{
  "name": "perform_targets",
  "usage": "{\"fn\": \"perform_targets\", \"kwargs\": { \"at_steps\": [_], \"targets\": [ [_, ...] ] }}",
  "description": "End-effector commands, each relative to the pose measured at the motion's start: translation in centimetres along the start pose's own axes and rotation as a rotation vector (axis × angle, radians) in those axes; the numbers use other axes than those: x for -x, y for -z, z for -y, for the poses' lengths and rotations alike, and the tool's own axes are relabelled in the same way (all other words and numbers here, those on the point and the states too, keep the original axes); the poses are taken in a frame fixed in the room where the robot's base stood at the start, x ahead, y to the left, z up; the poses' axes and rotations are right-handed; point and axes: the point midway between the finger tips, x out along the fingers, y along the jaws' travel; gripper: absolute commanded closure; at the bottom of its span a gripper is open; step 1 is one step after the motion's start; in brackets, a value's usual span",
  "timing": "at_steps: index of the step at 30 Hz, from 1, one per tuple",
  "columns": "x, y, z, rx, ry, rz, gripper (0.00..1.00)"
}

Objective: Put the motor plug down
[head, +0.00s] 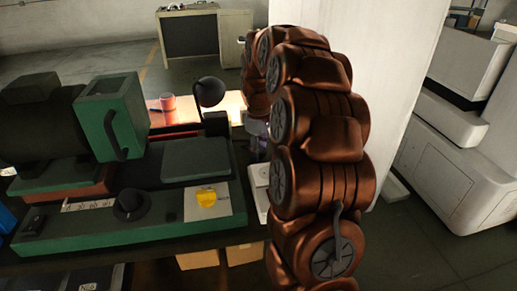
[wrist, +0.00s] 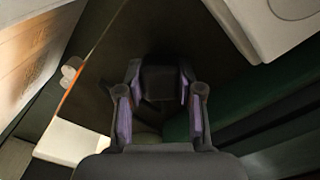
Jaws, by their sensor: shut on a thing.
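In the wrist view my gripper (wrist: 160,84) has its two dark fingers with purple pads on either side of a dark, blocky thing, the motor plug (wrist: 160,80). The plug sits between the fingertips, and its details are lost in shadow. The surface beneath it is dark, and I cannot tell whether the plug touches anything.
A green machine (head: 111,112) stands on the bench at left. A yellow item (head: 206,197) lies on a pale sheet, near a black knob (head: 131,204). A white pillar (head: 397,90) rises beyond my arm.

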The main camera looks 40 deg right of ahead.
Motion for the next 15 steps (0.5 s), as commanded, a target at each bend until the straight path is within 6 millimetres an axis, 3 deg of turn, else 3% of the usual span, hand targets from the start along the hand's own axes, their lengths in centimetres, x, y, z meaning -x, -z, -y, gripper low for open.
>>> {"fn": "perform_targets", "kwargs": {
  "at_steps": [4,5,6,11,15],
  "targets": [
    [-0.11,0.0,-0.01,0.0,0.0,0.0,1.0],
    [-0.11,0.0,-0.01,0.0,0.0,0.0,0.61],
    [-0.11,-0.01,-0.02,0.0,0.0,0.0,0.56],
    [-0.11,-0.02,-0.03,0.0,0.0,0.0,0.4],
    [-0.11,-0.02,-0.03,0.0,0.0,0.0,0.39]
  ]
}}
